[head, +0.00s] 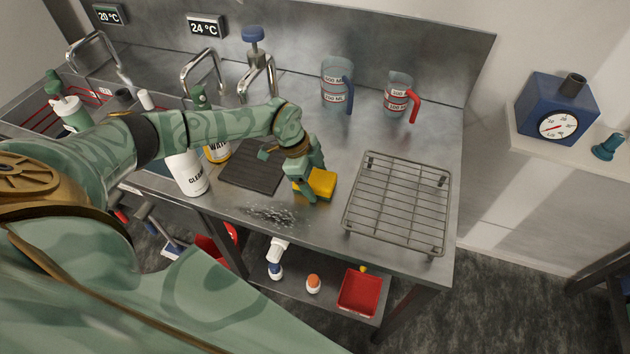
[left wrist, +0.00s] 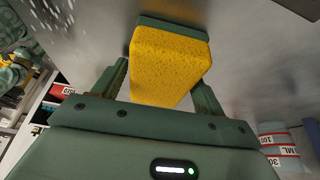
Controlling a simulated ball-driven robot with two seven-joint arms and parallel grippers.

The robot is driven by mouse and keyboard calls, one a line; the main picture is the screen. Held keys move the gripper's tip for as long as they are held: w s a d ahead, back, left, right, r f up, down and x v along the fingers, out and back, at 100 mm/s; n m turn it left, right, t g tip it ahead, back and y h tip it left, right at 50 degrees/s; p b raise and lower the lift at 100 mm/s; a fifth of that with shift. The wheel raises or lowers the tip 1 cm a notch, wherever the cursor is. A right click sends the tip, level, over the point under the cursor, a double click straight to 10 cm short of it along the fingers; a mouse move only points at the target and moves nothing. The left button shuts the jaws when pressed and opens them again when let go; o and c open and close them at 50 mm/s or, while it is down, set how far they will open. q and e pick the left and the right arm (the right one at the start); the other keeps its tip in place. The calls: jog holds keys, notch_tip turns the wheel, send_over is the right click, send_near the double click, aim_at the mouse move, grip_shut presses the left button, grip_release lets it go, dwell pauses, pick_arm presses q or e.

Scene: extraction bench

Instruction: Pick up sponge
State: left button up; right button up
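The yellow sponge (head: 319,184) with a green pad is by the bench top, between the dark ribbed mat and the wire rack. My left gripper (head: 306,187) is over it from the left. In the left wrist view the sponge (left wrist: 168,62) fills the space between the two fingers, and my left gripper (left wrist: 163,85) appears shut on it, with a finger against each side. The fingertips are partly hidden by the sponge. I cannot tell whether the sponge still touches the bench. My right gripper is not in view.
A wire rack (head: 399,203) stands to the right of the sponge, and a dark mat (head: 254,163) to the left. White spilled specks (head: 270,215) lie near the front edge. Bottles, including a white one (head: 187,174), stand left. Measuring jugs (head: 336,86) stand behind.

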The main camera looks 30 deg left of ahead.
aim_at(320, 180)
pick_arm(q)
jog(key=c, duration=0.6)
jog(key=shift+r, duration=0.15)
jog(key=r, duration=0.4)
jog(key=shift+s+r+p, duration=0.2)
jog(key=shift+s+p, duration=0.05)
jog(key=shift+p, duration=0.1)
jog(key=s+r, duration=0.3)
jog(key=s, duration=0.1)
jog(key=s+r, duration=0.3)
jog(key=s, duration=0.2)
jog(key=s+r+p, duration=0.1)
jog(key=s+r, duration=0.2)
jog(key=s, duration=0.1)
jog(key=shift+s+d, duration=0.25)
jog(key=shift+d, duration=0.05)
